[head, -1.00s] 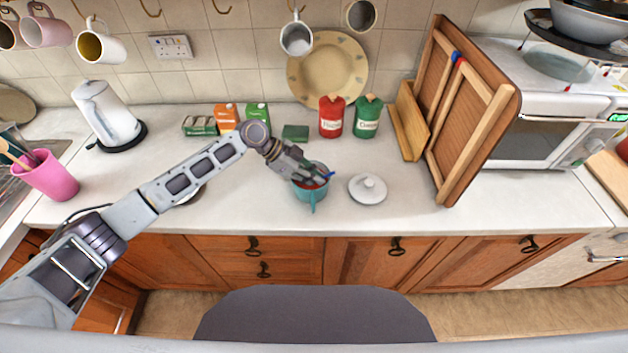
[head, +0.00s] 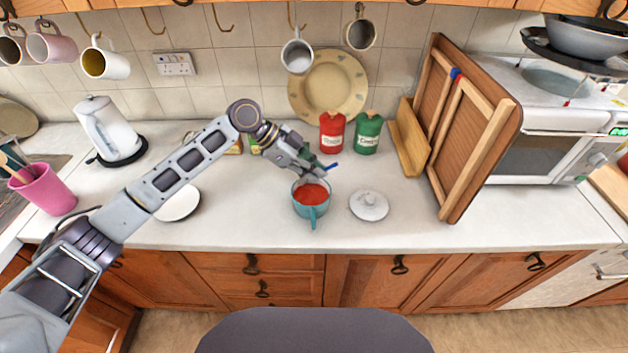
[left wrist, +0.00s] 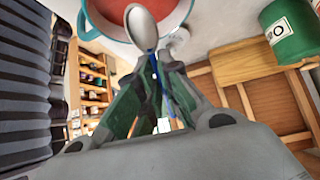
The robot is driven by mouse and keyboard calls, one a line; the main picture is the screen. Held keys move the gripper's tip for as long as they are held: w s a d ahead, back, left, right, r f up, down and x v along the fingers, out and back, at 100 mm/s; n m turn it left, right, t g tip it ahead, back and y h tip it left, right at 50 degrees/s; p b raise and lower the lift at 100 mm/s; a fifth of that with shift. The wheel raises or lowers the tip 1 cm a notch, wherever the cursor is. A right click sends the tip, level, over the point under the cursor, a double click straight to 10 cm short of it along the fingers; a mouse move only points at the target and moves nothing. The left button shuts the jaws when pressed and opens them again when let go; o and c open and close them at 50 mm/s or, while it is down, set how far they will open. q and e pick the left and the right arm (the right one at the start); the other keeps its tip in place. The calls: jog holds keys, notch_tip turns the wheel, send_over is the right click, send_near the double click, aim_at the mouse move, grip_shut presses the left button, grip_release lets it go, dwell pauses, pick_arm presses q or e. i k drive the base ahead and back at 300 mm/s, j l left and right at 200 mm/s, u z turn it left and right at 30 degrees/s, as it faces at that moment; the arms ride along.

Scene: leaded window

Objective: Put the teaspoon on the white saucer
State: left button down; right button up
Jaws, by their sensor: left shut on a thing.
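My left gripper (head: 322,172) is shut on the teaspoon and holds it just above the far rim of the teal pan (head: 312,212). The teaspoon's blue handle (head: 331,166) shows by the fingertips. In the left wrist view its silver bowl (left wrist: 141,27) sticks out beyond the fingers of my left gripper (left wrist: 157,72), in front of the teal pan (left wrist: 97,20) with red contents. The white saucer (head: 180,205) lies on the counter left of the pan, partly hidden by my left arm. My right gripper is not in view.
A white lid (head: 369,206) lies right of the pan. Red (head: 332,134) and green (head: 367,134) canisters stand behind. A wooden rack (head: 465,130) stands at the right, a white kettle (head: 107,128) and pink cup (head: 46,190) at the left. The counter around the saucer's front is clear.

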aim_at(179, 199)
jog(key=j+u, duration=0.1)
jog(key=u, duration=0.7)
jog(key=i+u, duration=0.15)
jog(key=u, duration=0.25)
